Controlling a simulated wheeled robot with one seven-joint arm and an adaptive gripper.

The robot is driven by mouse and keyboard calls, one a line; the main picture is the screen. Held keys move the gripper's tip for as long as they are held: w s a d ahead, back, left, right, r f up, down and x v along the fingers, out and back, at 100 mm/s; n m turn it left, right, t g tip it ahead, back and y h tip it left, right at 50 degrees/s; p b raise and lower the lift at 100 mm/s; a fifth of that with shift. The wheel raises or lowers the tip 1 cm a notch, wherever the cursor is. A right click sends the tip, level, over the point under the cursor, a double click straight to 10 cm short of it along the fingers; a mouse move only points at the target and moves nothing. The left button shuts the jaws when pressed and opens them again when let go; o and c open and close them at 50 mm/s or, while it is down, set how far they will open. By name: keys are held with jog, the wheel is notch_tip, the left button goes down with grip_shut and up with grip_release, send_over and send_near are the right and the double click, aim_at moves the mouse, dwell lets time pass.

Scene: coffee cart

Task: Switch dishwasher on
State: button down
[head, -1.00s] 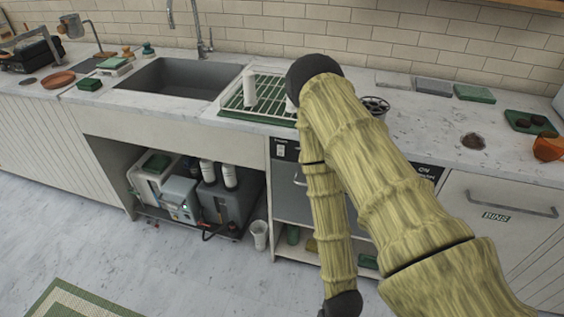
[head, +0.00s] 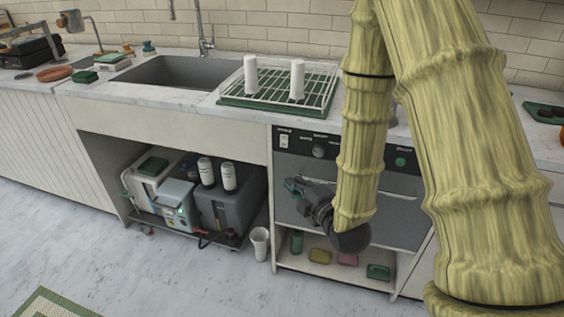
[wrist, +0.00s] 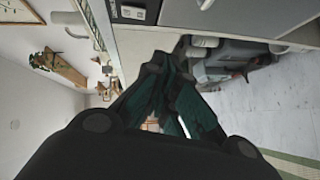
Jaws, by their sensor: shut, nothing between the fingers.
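The dishwasher (head: 408,210) stands under the counter right of the sink, partly hidden behind my arm. Its dark control panel has a white rocker switch (head: 284,141) at the left, a round knob (head: 319,151) and a green button (head: 400,161). I cannot tell the switch's position. The panel end with the pale switch (wrist: 133,12) also shows at the top of the wrist view. My gripper (head: 292,187) is shut and empty, in front of the door's left part, below the switch. Its dark green fingers (wrist: 167,62) are together in the wrist view.
An open bay left of the dishwasher holds machines (head: 225,200). A white cup (head: 259,240) stands on the floor. A low shelf (head: 330,272) holds sponges.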

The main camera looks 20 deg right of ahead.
aim_at(284, 141)
jog(key=r, duration=0.1)
jog(key=r+n, duration=0.1)
jog(key=shift+w+r+t, duration=0.3)
jog(key=shift+r+t, duration=0.05)
jog(key=shift+t, duration=0.05)
jog(key=shift+w, duration=0.1)
jog(key=shift+w+d+x, duration=0.1)
jog(key=shift+d+x, duration=0.3)
jog(key=shift+x, duration=1.7)
jog(key=shift+w+d+x, duration=0.1)
jog(key=shift+d+x, duration=0.3)
jog(key=shift+x, duration=1.75)
jog(key=shift+d+x, duration=0.45)
jog(key=shift+x, duration=1.65)
jog(key=shift+f+n, duration=0.15)
jog(key=shift+n, duration=0.15)
